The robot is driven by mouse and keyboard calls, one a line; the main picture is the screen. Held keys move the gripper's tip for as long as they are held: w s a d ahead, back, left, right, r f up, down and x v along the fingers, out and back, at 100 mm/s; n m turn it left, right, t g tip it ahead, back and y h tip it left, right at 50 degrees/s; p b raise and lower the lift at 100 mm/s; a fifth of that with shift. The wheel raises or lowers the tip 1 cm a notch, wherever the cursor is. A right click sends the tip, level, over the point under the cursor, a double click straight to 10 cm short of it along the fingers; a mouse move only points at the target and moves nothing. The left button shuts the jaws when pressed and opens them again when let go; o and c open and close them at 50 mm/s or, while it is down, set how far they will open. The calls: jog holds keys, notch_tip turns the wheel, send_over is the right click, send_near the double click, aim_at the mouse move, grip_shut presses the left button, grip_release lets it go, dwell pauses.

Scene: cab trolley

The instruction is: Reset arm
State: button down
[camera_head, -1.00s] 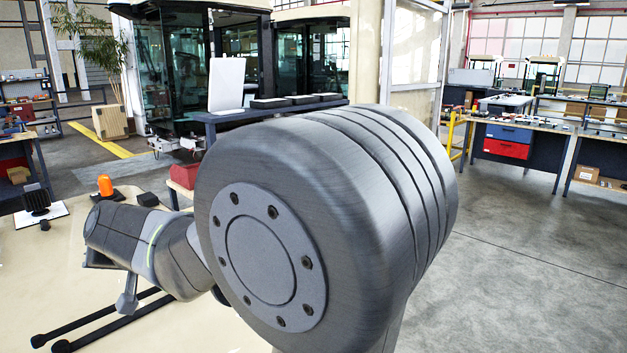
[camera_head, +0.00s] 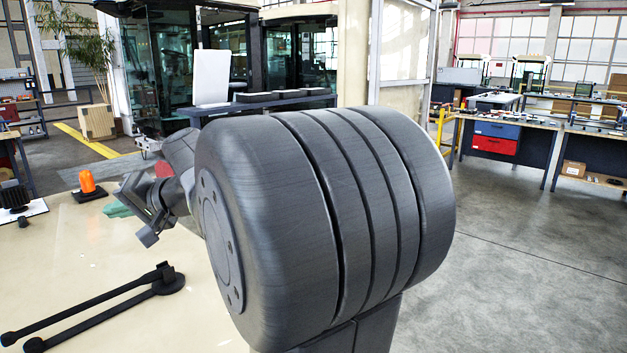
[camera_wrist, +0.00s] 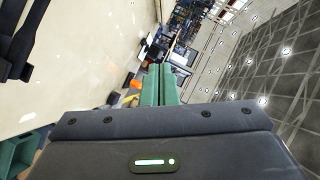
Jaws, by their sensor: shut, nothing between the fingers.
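My gripper shows in the wrist view with its two green fingers (camera_wrist: 160,84) together and nothing between them. In the head view my arm's large grey joint fills the middle and hides much of the table behind it. The wrist end of my arm lies left of that joint, above the table, partly hidden by it. A green piece shows there, but I cannot tell whether it is my fingers.
The pale table (camera_head: 150,270) holds a black wiper-like arm (camera_head: 95,305), an orange beacon (camera_head: 87,182) and a dark device on a white sheet (camera_head: 15,195). A dark bench (camera_head: 215,112) and cabs stand behind. Workbenches (camera_head: 505,140) stand right. Grey floor (camera_head: 530,260) is open at right.

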jog(key=w+d+r+m+y+p, duration=0.1)
jog(key=w+d+m+y+p, duration=0.1)
jog(key=w+d, duration=0.5)
jog(key=w+m+y, duration=0.1)
jog(key=m, duration=0.1)
jog(key=shift+m+g+p, duration=0.3)
